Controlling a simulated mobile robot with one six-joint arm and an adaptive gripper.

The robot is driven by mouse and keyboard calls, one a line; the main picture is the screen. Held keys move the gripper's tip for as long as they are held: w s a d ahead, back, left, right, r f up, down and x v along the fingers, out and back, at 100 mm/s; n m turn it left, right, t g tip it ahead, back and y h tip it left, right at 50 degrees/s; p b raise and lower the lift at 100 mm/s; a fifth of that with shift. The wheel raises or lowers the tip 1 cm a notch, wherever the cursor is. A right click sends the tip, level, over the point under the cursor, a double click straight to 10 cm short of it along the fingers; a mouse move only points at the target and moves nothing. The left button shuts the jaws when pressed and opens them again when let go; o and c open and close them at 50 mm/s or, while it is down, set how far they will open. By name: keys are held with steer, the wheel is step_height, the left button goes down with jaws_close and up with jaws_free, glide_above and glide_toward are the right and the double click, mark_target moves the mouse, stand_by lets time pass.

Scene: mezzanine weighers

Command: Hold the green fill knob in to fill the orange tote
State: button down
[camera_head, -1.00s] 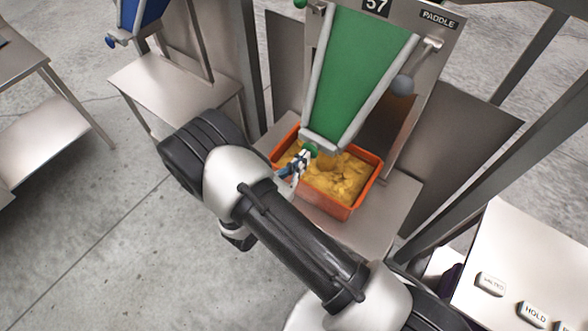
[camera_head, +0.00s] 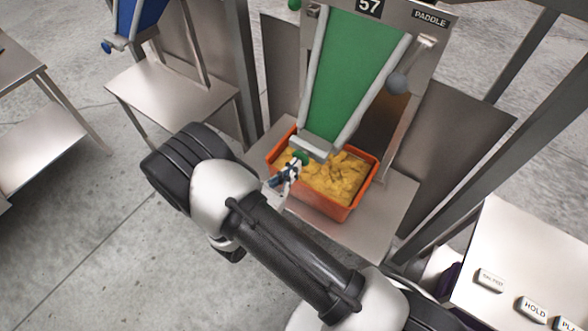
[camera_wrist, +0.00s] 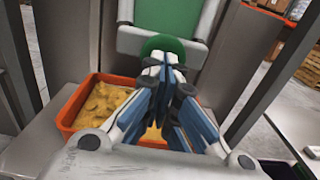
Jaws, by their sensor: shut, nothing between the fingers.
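The round green fill knob (camera_head: 301,157) sits at the lower end of the green chute (camera_head: 345,80) of weigher 57. It also shows in the wrist view (camera_wrist: 162,45), partly hidden by my fingertips. My gripper (camera_head: 292,168) is shut and empty. In the wrist view its closed tips (camera_wrist: 167,62) overlap the knob's front; I cannot tell whether they touch. The orange tote (camera_head: 322,210) stands under the chute on a steel shelf. It holds a yellow-orange chunky product, which reaches near the rim. My gripper partly covers the tote's left side.
Steel posts (camera_head: 425,205) stand right of the weigher. A white panel (camera_head: 510,250) with label tags, one reading HOLD, is at the lower right. A blue chute (camera_head: 137,15) with an empty shelf (camera_head: 170,95) is to the left. The floor at lower left is clear.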

steer(key=p+v, duration=0.1)
steer(key=v, duration=1)
steer(key=shift+r, duration=0.1)
steer(key=s+d+r+m+g, duration=0.2)
steer(key=d+r+m+g, duration=1)
steer(key=d+r+m, duration=0.2)
steer(key=s+d+r+m+t+y+b, duration=0.2)
steer(key=s+d+r+m+y, duration=0.2)
steer(key=s+r+m+y, duration=0.7)
steer(key=s+m, duration=0.1)
steer(key=m, duration=0.2)
steer(key=shift+d+t, duration=0.15)
steer(key=shift+t, duration=0.25)
steer(key=shift+r, duration=0.2)
